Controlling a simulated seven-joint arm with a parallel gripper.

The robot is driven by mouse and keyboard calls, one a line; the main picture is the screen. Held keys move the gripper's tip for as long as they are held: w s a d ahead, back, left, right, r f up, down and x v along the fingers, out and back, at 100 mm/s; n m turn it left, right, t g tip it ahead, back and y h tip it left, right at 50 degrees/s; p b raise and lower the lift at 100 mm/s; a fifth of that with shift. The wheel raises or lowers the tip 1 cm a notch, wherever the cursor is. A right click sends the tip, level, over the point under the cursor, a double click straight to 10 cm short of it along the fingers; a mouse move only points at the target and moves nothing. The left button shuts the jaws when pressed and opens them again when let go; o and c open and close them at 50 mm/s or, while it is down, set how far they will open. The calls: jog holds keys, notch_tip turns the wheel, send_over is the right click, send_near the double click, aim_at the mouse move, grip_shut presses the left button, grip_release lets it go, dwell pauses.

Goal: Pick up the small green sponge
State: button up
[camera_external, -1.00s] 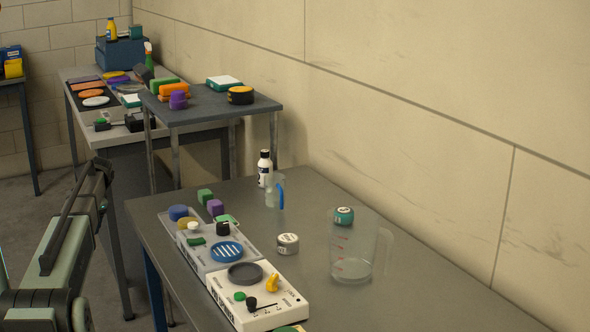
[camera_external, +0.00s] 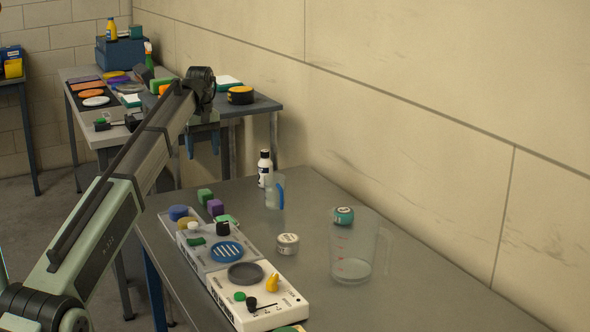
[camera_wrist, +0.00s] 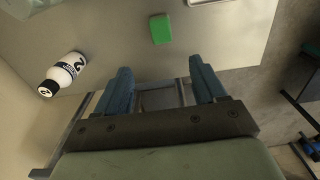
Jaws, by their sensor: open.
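The small green sponge (camera_external: 204,196) is a green block on the near grey table, by its far left edge. In the wrist view the green sponge (camera_wrist: 160,29) lies alone on the table at top centre, beyond the fingertips and roughly in line with the gap between them. My gripper (camera_external: 203,143) hangs fingers down above the far end of the table, apart from the sponge. In the wrist view my gripper (camera_wrist: 160,70) has its two blue fingers spread, with nothing between them.
A purple block (camera_external: 215,207) and a white console (camera_external: 257,295) lie nearer. The wall is at right.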

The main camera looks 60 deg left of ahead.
send_over(205, 191)
jog(key=f, duration=0.8)
jog(key=shift+w+f, duration=0.15)
jog(key=shift+w, duration=0.15)
jog(key=shift+s+d+f, duration=0.1)
jog(key=shift+s+f, duration=0.05)
jog(key=shift+f, duration=1.2)
jog(key=shift+s+d+f, duration=0.1)
jog(key=shift+s+f, duration=0.05)
jog(key=shift+f, duration=1.15)
jog(key=shift+c, duration=0.3)
jog(key=c, duration=1)
jog(key=shift+o, duration=0.2)
